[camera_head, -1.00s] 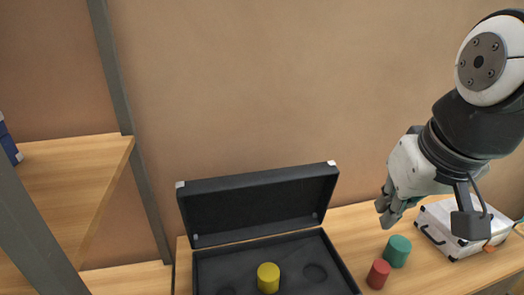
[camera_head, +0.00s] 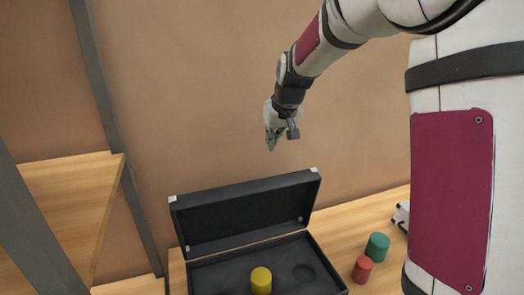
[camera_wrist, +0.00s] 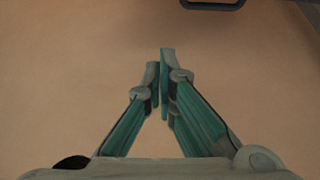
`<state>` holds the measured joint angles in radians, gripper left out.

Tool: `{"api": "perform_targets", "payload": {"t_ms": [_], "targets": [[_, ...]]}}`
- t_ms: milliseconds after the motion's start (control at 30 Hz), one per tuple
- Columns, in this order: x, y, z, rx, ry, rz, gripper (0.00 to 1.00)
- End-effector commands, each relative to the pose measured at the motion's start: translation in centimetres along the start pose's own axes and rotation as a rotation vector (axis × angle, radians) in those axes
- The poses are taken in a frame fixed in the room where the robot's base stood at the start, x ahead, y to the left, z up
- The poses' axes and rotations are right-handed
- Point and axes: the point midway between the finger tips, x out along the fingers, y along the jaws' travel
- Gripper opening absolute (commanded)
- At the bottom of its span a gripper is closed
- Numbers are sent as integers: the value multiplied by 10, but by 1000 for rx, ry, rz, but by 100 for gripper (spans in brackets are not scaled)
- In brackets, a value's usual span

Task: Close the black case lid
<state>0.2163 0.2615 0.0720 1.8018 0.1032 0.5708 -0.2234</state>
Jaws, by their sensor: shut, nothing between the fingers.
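The black case (camera_head: 215,277) stands open on the wooden table, its lid (camera_head: 245,212) raised at the back and leaning slightly backward. A yellow cylinder (camera_head: 261,281) stands inside the case, beside a round empty recess. My gripper (camera_head: 271,147) is in the air above the lid's top edge, apart from it, pointing down. In the wrist view my gripper (camera_wrist: 160,58) has its fingertips together with nothing between them, against the plain wall. The front of the case is cut off by the frame's lower edge.
A red cylinder (camera_head: 362,269) and a green cylinder (camera_head: 378,246) stand on the table (camera_head: 335,240) right of the case. A white case (camera_head: 401,215) is mostly hidden behind my arm. A wooden shelf (camera_head: 70,205) with grey posts is at left. A tan wall (camera_head: 190,100) stands behind.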

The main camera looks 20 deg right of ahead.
Motion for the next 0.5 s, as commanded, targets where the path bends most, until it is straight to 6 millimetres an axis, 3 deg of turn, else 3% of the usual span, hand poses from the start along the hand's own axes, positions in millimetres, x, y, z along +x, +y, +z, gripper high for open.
{"api": "perform_targets", "payload": {"t_ms": [500], "targets": [[96,-1,2,0,-5,-1,0]]}}
